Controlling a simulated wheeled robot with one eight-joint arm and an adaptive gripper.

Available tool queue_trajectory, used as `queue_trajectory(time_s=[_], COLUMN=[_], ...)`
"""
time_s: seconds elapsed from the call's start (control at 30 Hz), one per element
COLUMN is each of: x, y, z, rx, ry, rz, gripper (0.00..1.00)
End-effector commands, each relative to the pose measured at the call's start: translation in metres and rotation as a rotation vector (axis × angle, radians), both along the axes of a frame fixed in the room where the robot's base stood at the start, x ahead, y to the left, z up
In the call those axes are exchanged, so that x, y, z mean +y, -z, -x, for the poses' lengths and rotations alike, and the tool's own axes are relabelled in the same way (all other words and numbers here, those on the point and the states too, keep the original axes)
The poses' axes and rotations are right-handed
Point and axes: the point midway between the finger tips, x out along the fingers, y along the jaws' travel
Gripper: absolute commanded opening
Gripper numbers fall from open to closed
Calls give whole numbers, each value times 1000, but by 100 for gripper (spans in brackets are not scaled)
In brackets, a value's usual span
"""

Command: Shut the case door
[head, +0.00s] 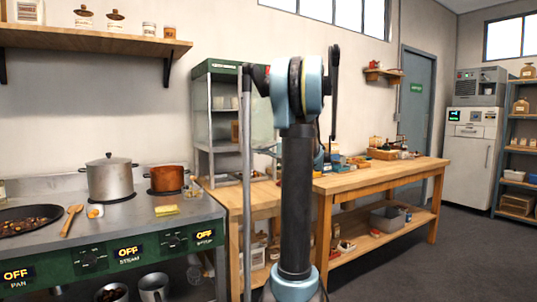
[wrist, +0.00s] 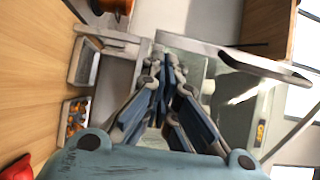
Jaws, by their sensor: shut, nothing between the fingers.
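The case (head: 225,112) is a tall glass-sided cabinet with a grey frame and a green top, standing at the back of the wooden counter. My arm hides its right part in the head view. In the wrist view, a pale frame bar with a dark edge (wrist: 265,66) and a glass panel cross the right side; I cannot tell for sure which piece is the door or how far it stands open. My gripper (wrist: 165,62) is shut and empty, its fingers pointing toward the pale frame. Whether it touches the frame is unclear. The head view does not show the fingertips clearly.
Left of the case is a stove with a steel pot (head: 109,179), a copper pot (head: 167,178) and a pan (head: 28,220). A wooden workbench (head: 400,172) with several small items stands to the right. Small trays (wrist: 84,62) lie near the gripper. The floor at right is clear.

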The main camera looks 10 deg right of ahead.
Motion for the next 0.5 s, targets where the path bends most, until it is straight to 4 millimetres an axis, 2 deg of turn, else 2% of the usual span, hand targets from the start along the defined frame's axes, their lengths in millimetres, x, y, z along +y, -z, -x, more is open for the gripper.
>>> queue_trajectory(time_s=[0.2, 0.5], x=[25, 37], y=[0, 0], z=[-19, -30], rx=[0, 0], ry=[-2, 0], rz=[0, 0], gripper=[0, 0])
